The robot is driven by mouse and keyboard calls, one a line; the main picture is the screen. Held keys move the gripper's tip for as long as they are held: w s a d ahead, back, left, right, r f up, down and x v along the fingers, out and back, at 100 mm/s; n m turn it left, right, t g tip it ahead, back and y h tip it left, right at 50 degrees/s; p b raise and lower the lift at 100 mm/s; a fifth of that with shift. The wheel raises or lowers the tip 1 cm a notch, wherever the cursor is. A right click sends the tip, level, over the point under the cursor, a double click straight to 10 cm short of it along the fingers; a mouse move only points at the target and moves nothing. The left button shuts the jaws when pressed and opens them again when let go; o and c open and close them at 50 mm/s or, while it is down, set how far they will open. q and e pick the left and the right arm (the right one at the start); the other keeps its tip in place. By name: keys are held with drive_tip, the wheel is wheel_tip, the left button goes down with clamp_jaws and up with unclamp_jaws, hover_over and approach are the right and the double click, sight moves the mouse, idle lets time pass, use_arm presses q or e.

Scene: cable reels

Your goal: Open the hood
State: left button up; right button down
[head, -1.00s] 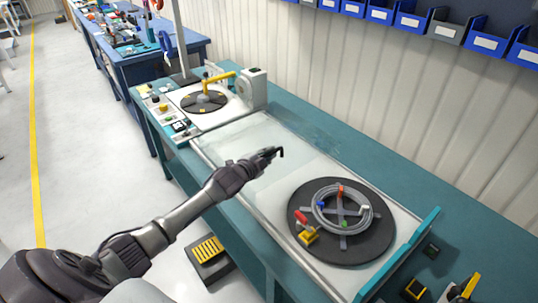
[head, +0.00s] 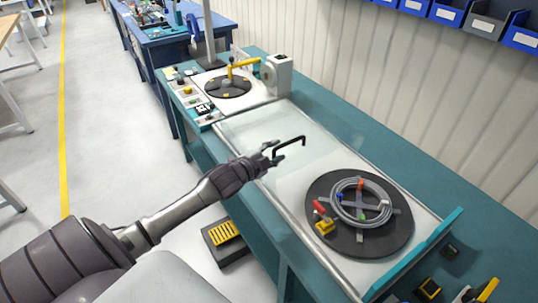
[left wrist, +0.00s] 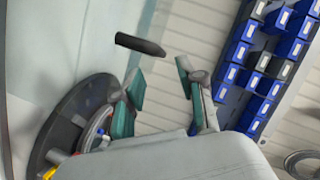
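The hood (head: 250,128) is a clear, glassy cover over the long bench station, with a black bar handle (head: 289,141) on it. In the head view my left gripper (head: 275,153) is open at the handle's near end, its two fingers apart. In the left wrist view the left gripper's (left wrist: 160,88) teal-tipped fingers are spread. My right gripper is not in view.
A black reel disc (head: 327,240) with a coiled grey cable (head: 361,204) sits at the station's near end. A second reel (head: 228,87) with a yellow arm stands at the far end. Blue bins (head: 447,12) hang on the wall.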

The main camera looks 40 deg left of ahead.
use_arm(q)
drive_tip(key=shift+v, duration=1.6)
